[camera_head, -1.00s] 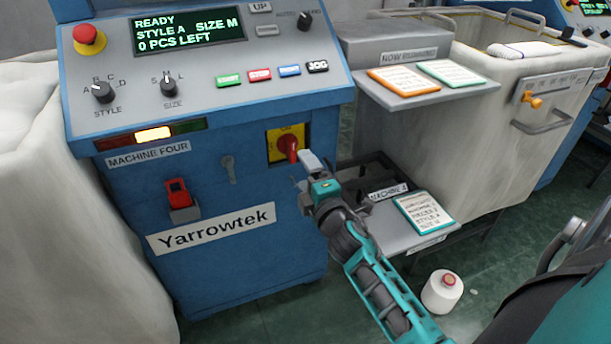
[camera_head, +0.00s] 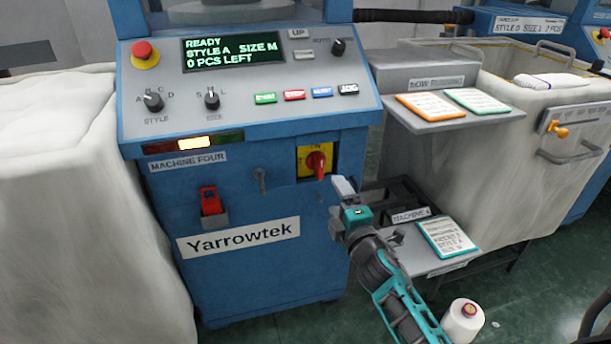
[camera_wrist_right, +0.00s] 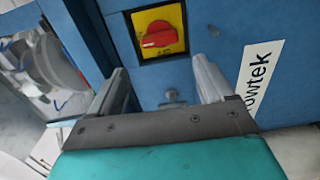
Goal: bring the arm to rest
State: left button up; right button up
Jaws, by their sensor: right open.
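My right gripper (camera_head: 340,205) is open and empty in front of machine four's blue front panel, just below and right of the red rotary switch (camera_head: 316,164) on its yellow plate. In the right wrist view, the two fingers of my gripper (camera_wrist_right: 165,90) stand apart, and the red switch (camera_wrist_right: 158,35) shows beyond them with its handle roughly level in that picture. Nothing is between the fingers. In the head view the switch's handle points about upright. My left gripper is not in view.
The control panel (camera_head: 265,100) reads READY, with an amber lamp (camera_head: 194,143) lit. Shelves holding cards (camera_head: 447,239) stand to the right, beside a large bin (camera_head: 470,180). A white cloth-covered mass (camera_head: 70,190) is at left.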

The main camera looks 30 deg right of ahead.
jog(key=s+a+f+m+g+y, duration=0.3)
jog(key=s+a+f+m, duration=0.3)
jog(key=s+a, duration=0.3)
jog(key=s+a+f+m+g+y, duration=0.4)
jog(key=s+a+f+m, duration=0.15)
jog(key=s+a, duration=0.45)
pick_arm(q)
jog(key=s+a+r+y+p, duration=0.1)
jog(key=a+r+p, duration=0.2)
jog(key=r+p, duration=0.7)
jog(key=p, duration=0.4)
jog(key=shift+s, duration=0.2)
pick_arm(e)
jog(key=s+d+r+m+h, duration=0.1)
jog(key=d+r, duration=0.2)
jog(key=r, duration=0.7)
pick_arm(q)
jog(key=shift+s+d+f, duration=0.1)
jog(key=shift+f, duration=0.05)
pick_arm(e)
jog(key=shift+r, duration=0.1)
